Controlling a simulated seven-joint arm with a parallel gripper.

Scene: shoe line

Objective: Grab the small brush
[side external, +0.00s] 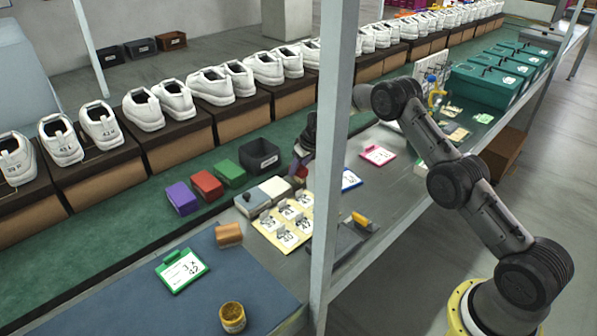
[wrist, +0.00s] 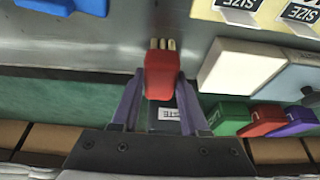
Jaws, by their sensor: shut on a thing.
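The small brush (wrist: 160,70) has a red handle and pale bristles that point to the top of the wrist view. My gripper (wrist: 161,82) is shut on its red handle, with one finger on each side. In the side view, my gripper (side external: 300,164) is over the back edge of the grey bench, just left of the metal post. The red brush (side external: 301,172) shows small below the fingers there, and its bristles are hard to make out. The post hides part of my arm.
Purple (side external: 181,198), red (side external: 207,185) and green (side external: 229,172) boxes and a dark bin (side external: 259,155) stand on the green belt. A white block (side external: 274,187) and a yellow board (side external: 284,222) with size cards lie near the brush. The metal post (side external: 333,150) stands in front.

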